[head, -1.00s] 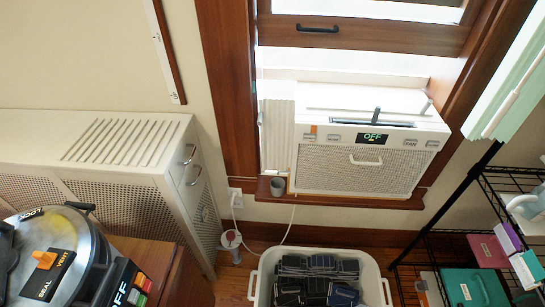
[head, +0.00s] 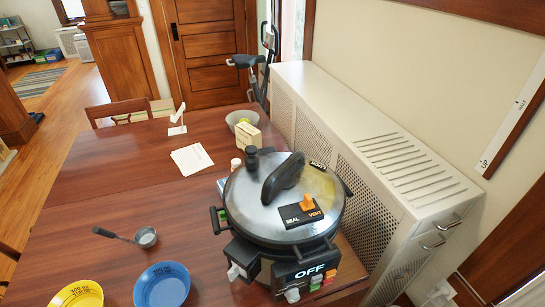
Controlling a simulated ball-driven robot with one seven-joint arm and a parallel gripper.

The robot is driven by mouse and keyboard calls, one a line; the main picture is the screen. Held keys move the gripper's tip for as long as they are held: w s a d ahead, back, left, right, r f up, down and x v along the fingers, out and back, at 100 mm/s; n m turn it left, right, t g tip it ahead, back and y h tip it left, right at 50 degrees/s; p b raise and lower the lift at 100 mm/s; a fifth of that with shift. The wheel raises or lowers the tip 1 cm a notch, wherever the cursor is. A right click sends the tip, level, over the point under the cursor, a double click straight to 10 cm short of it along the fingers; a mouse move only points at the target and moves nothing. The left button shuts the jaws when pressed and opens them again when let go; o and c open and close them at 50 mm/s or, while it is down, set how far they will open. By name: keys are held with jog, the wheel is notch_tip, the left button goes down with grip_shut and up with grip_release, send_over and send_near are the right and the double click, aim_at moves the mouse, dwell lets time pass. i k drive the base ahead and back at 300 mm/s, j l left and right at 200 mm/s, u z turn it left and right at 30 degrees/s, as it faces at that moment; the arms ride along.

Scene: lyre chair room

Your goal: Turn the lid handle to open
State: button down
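A pressure cooker (head: 284,200) stands on the right end of the wooden table. Its round metal lid (head: 246,212) is on, with a dark curved lid handle (head: 283,177) across the top and a black knob (head: 252,158) beside it. An orange valve (head: 308,201) sits on a black SEAL/VENT plate. The front panel reads OFF (head: 310,272), with coloured buttons below and beside it. My gripper is not in view.
On the table (head: 100,195) are a ladle (head: 140,237), a blue bowl (head: 162,287), a yellow bowl (head: 78,294), papers (head: 192,159) and a small beige box (head: 248,141). A white perforated cabinet (head: 360,150) stands close behind the cooker. Open floor (head: 60,115) lies at the left.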

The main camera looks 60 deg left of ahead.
aim_at(284, 177)
jog(key=u, duration=1.45)
